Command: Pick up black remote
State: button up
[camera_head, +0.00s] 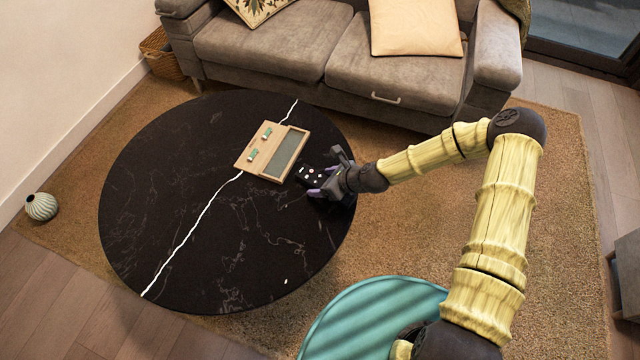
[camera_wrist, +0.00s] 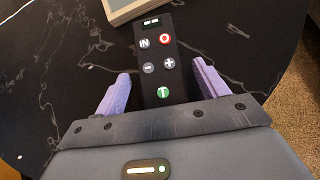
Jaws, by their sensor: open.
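The black remote (camera_wrist: 158,60) lies on the black round table (camera_head: 180,220), near its right edge in the head view. It has red, green and grey buttons and also shows in the head view (camera_head: 311,174). My gripper (camera_wrist: 160,90) is open, with its purple fingers on either side of the remote's near end. A gap shows between each finger and the remote. In the head view my gripper (camera_head: 322,188) is low over the table's right side, and its wrist partly hides the remote's surroundings.
A wooden framed device (camera_head: 262,166) with a grey panel lies just beyond the remote, close to its far end. A grey sofa (camera_head: 275,45) stands behind the table. A teal round surface (camera_head: 350,315) is at the front. The table's left side is clear.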

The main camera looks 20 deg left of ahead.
dwell(0.4)
jog(key=c, duration=1.1)
jog(key=shift+r, duration=0.1)
notch_tip(320, 180, up, 10)
jog(key=p, duration=0.3)
jog(key=shift+c, duration=0.2)
